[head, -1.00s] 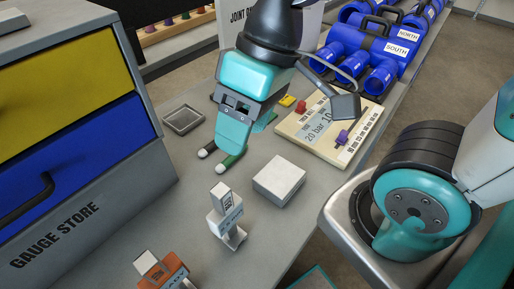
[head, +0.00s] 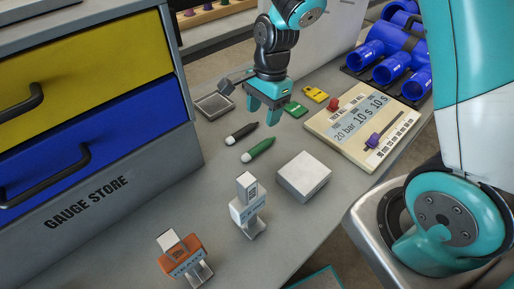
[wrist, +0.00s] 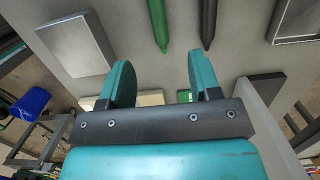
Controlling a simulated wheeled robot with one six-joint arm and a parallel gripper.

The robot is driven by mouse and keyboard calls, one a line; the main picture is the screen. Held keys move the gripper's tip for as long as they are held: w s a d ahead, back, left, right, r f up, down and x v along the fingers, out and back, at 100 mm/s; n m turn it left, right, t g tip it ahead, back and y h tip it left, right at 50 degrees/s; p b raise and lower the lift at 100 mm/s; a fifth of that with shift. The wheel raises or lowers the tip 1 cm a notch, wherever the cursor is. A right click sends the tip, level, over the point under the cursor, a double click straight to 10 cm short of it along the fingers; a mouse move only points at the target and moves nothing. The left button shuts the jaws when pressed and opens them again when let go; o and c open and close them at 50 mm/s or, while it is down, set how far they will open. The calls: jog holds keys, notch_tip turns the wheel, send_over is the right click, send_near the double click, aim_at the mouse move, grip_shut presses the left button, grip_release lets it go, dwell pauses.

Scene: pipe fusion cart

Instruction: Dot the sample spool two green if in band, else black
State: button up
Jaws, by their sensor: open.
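A black marker (head: 242,133) and a green marker (head: 258,150) lie side by side on the grey bench. My gripper (head: 265,112) is open and empty, just behind the markers and apart from them. In the wrist view my gripper's jaws (wrist: 160,78) are spread, with the green marker (wrist: 158,18) and black marker (wrist: 208,18) beyond them. Blue pipe pieces (head: 387,68) sit in a dark rack at the back right; I cannot tell which is sample spool two. A grey gauge (head: 248,208) and an orange gauge (head: 181,258) stand at the front.
A pale block (head: 304,176) lies right of the markers. A panel reading 20 bar, 10 s, 10 s (head: 345,133) stands behind it. A small tray (head: 200,112) is left, beside the gauge store (head: 95,200).

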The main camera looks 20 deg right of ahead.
send_over(259, 146)
jog(key=f, duration=0.5)
jog(key=shift+w+d+f, duration=0.2)
jog(key=shift+d, duration=0.15)
jog(key=shift+s+a+f+p, duration=0.15)
jog(key=shift+f+p, duration=0.3)
jog(key=shift+f, duration=0.9)
jog(key=shift+s+a+f+p, duration=0.1)
jog(key=shift+f+p, duration=0.35)
jog(key=shift+f, duration=0.85)
jog(key=shift+c, duration=0.2)
jog(key=c, duration=1)
jog(key=shift+r, duration=0.15)
